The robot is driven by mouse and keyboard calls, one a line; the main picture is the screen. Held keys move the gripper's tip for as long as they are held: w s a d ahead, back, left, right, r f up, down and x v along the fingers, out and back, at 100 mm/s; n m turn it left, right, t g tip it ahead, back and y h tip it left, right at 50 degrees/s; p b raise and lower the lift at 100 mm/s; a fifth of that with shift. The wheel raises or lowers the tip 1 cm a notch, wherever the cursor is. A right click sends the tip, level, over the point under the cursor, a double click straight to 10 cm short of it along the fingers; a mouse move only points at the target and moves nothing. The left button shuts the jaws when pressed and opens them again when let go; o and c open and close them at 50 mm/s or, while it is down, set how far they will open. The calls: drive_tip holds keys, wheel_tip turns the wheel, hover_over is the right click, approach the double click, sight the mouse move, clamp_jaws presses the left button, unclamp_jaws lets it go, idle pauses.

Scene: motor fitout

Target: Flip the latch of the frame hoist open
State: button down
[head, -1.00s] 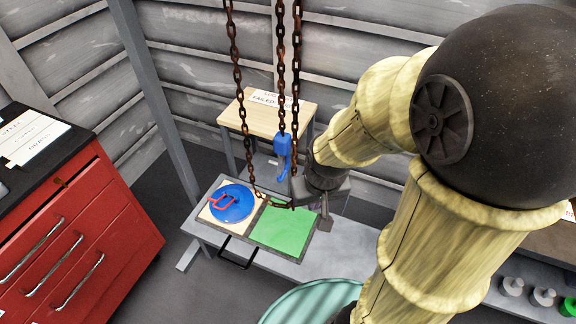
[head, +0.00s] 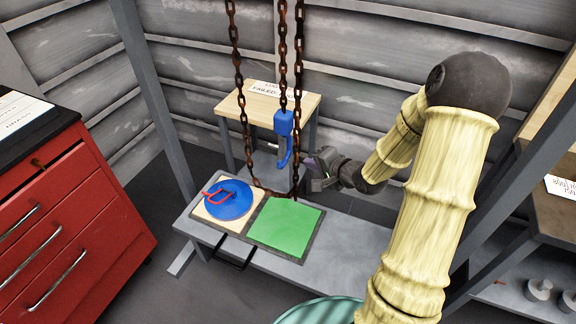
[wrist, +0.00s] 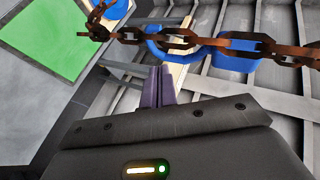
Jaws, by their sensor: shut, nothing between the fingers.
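The frame hoist's blue hook (head: 284,124) hangs from a rusty chain above the bench. A grey strip (head: 284,146) shows at its opening; I cannot tell if this is the latch or whether it is open. In the wrist view the blue hook (wrist: 236,58) lies partly behind a rusty chain (wrist: 180,40). My gripper (head: 312,166) is just right of and below the hook, apart from it in the head view. Its purple fingers (wrist: 158,86) are together and empty, pointing toward the chain and hook in the wrist view.
A loop of rusty chain (head: 245,120) hangs left of the hook and down to the bench (head: 345,240). The bench carries a blue disc with a red handle (head: 228,199) and a green panel (head: 286,227). A wooden table (head: 235,103) stands behind. A red cabinet (head: 80,220) is left.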

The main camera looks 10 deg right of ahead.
drive_tip(key=m+t+y, duration=0.1)
drive_tip(key=m+y+b, duration=0.1)
drive_tip(key=d+f+m+t+y+b, duration=0.1)
drive_tip(key=y, duration=0.1)
drive_tip(key=shift+w+m+t, duration=0.2)
drive_tip(key=shift+m+t, duration=0.1)
drive_tip(key=shift+m, duration=0.1)
drive_tip(key=shift+f, duration=0.1)
drive_tip(key=b+x, duration=0.1)
drive_tip(key=x, duration=0.9)
drive_tip(key=shift+b, duration=0.3)
drive_tip(key=shift+d+p, duration=0.1)
drive_tip(key=shift+p, duration=0.6)
